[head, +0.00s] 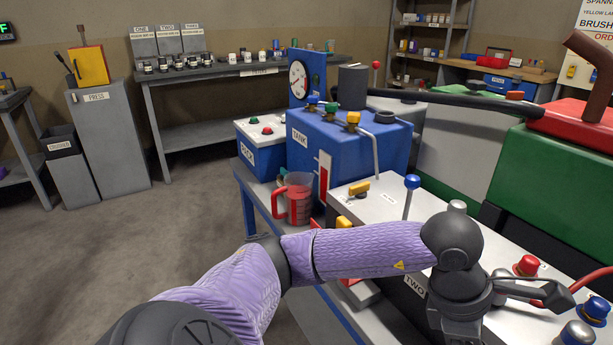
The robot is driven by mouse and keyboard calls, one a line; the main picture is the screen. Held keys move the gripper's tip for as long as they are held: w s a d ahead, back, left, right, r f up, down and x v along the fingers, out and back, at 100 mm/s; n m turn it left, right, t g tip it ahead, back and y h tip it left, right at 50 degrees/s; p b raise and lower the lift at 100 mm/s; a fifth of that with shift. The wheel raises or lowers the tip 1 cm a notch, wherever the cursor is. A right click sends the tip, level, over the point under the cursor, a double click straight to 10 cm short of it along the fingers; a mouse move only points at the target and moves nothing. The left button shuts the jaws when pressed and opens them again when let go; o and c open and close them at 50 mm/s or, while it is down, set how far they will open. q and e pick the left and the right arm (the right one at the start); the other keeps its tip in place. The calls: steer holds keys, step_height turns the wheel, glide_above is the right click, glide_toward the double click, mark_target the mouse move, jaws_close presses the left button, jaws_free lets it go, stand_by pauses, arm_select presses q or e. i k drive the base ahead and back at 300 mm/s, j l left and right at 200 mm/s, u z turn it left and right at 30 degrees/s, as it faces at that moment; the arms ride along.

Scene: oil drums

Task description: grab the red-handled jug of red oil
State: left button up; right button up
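A clear jug (299,200) with red contents and a red handle on its left side stands upright on the blue-framed bench (250,192), in front of the blue tank. My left arm comes in from the lower left and crosses in front of the bench, its elbow and forearm passing below and right of the jug. Its dark wrist (460,290) hangs over the white machine top, well right of the jug and apart from it. I cannot make out its fingertips. My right gripper is out of view.
The blue tank (340,145) with valves and a gauge (299,78) stands behind the jug. A smaller blue box (262,140) is at its left. The white machine top (385,208) with levers and knobs lies to the right. Open floor (170,235) is at the left.

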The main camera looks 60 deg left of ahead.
mark_target(298, 188)
steer(key=u, duration=2.05)
